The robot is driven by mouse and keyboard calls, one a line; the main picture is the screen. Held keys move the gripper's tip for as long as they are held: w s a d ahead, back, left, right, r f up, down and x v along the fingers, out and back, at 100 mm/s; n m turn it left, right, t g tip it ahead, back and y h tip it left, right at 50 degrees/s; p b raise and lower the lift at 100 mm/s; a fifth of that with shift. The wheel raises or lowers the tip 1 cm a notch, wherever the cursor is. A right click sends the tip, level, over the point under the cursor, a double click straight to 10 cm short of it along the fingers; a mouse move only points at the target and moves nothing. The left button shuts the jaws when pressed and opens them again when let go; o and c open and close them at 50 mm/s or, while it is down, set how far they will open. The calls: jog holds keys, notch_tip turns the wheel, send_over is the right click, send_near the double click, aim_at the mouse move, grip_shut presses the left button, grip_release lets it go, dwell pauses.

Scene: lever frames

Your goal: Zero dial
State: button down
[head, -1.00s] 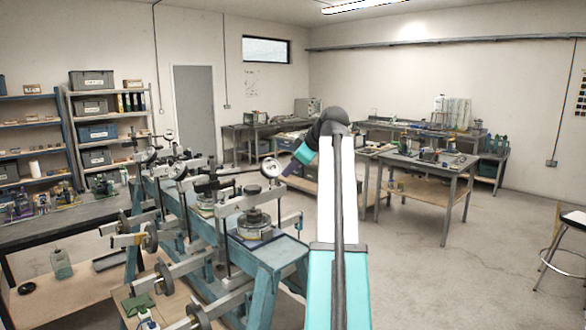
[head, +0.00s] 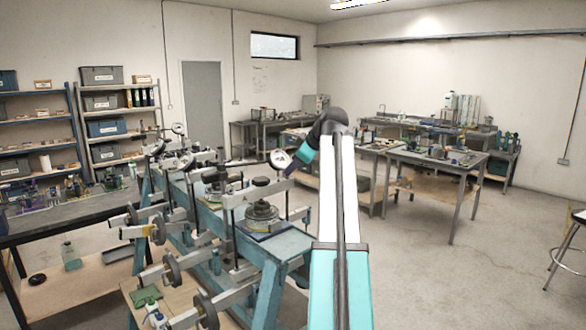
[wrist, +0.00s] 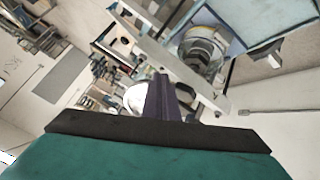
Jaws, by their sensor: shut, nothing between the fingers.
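Several lever frames stand in a row on a blue-green bench (head: 290,243). The nearest one has a round white dial (head: 278,158) on a post, above a round metal cell (head: 262,218). My gripper (head: 291,169), with purple fingers, is shut and empty, just right of this dial in the head view. I cannot tell whether it touches the dial. In the wrist view the shut fingers (wrist: 161,85) point toward the frame, and a pale round face, probably the dial (wrist: 136,98), is partly hidden behind them. The dial's needle is too small to read.
More dials, such as a farther one (head: 179,129), stand along the row. Lever beams with round weights (head: 205,310) stick out at the left front. A work table (head: 440,160) stands at the right. The floor (head: 490,265) there is clear, with a stool (head: 572,240) at the edge.

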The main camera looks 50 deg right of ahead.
jog(key=shift+w+r, duration=0.2)
jog(key=shift+w, duration=0.05)
dwell(0.6)
jog(key=shift+w+d+r+b, duration=0.1)
jog(key=shift+d+r+b, duration=0.1)
jog(key=shift+d, duration=0.35)
jog(key=shift+d+r+b, duration=0.1)
jog(key=shift+d+b, duration=0.1)
jog(key=shift+d, duration=0.3)
jog(key=shift+w+d+r, duration=0.35)
jog(key=shift+d+r, duration=0.05)
jog(key=shift+d, duration=0.3)
dwell(0.9)
jog(key=shift+s+d+f+b, duration=0.2)
jog(key=shift+d+b, duration=0.1)
jog(key=shift+b, duration=0.05)
jog(key=shift+s+r, duration=0.1)
dwell(0.4)
jog(key=p+v, duration=0.1)
jog(key=v, duration=0.4)
jog(key=shift+s+r, duration=0.25)
jog(key=shift+s, duration=0.05)
dwell(0.4)
